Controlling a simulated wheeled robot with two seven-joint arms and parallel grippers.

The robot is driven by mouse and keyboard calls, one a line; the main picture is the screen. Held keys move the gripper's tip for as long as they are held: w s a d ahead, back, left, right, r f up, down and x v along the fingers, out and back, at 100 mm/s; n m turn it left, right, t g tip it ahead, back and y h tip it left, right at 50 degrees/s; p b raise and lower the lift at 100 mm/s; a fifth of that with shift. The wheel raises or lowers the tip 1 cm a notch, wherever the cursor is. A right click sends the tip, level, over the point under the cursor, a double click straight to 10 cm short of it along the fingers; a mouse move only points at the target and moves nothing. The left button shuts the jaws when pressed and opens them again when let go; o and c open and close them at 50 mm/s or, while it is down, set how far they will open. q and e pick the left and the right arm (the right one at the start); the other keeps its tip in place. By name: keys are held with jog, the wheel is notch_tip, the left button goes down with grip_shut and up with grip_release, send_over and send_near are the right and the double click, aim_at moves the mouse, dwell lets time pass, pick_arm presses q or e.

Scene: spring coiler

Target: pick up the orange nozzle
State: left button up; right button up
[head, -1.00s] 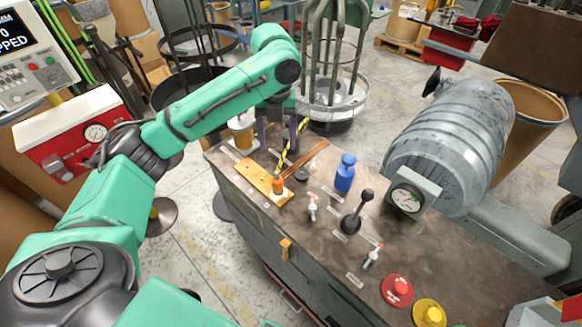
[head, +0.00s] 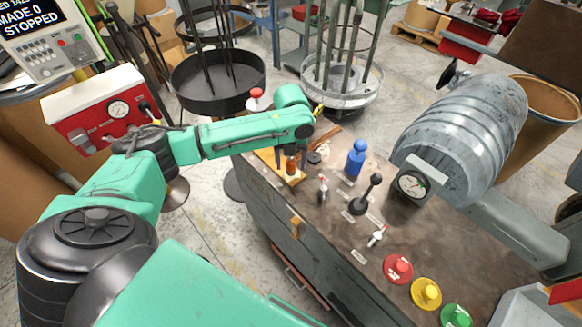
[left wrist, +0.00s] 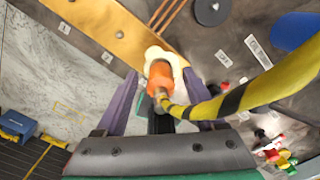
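The orange nozzle (head: 291,166) stands upright on a wooden strip (head: 268,157) at the near left of the bench top. In the left wrist view the nozzle (left wrist: 160,75) shows between two purple fingers, with a white piece around its far end. My left gripper (head: 291,160) is right at the nozzle, one finger on each side. A gap shows between the fingers and the nozzle, so the gripper is open. My right gripper is not in view.
Red (head: 398,268), yellow (head: 426,292) and green buttons sit at the near right. A grey drum with a gauge (head: 412,184) rises beyond them.

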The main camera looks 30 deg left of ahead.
aim_at(291, 160)
pick_arm(q)
grip_shut()
notch_tip(291, 160, up, 20)
dwell(0.3)
